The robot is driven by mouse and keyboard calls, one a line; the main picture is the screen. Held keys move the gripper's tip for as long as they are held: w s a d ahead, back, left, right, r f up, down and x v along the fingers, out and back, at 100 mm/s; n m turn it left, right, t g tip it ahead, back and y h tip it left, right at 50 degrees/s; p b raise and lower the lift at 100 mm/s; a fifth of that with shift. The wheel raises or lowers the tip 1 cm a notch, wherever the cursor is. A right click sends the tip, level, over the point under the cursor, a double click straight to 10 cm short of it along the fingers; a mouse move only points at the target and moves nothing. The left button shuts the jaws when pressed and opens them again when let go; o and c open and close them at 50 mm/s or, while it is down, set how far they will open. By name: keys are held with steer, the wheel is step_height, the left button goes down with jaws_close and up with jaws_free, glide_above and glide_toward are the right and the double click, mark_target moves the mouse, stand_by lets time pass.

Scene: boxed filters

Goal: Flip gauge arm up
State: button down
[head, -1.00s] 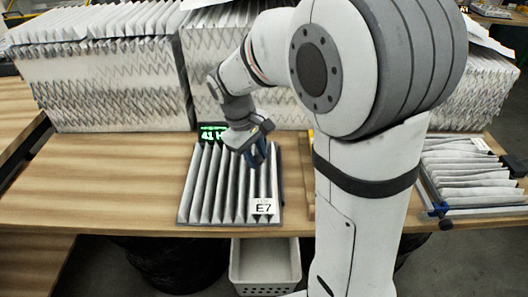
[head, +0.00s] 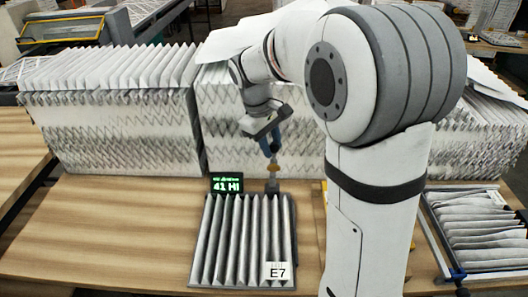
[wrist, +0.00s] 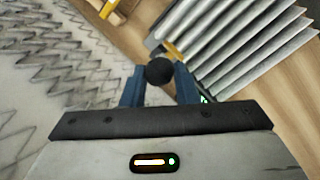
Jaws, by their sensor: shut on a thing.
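My gripper (head: 269,146) is above the back right corner of the pleated filter (head: 243,240). In the wrist view its blue fingers (wrist: 160,85) are shut on a round black knob (wrist: 159,72), which I take to be the end of the gauge arm. The gauge arm (head: 273,169) shows a yellow-orange part below my fingers and stands roughly upright over a small grey base (head: 272,186) at the filter's back edge. The yellow part also shows in the wrist view (wrist: 173,50). The arm's upper end is hidden by my fingers in the head view.
A small display (head: 227,185) reads 41 HI in green, left of the base. Tall stacks of pleated filters (head: 120,130) stand close behind. Another filter in a frame (head: 480,230) lies at the right. The table (head: 110,230) is clear on the left.

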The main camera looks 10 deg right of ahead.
steer(key=shift+w+d+r+p, duration=0.1)
steer(key=shift+w+d+p, duration=0.2)
steer(key=shift+w, duration=0.8)
steer(key=shift+w+d+r+p, duration=0.15)
steer(key=shift+w+d, duration=0.1)
steer(key=shift+w, duration=0.8)
steer(key=shift+f, duration=0.1)
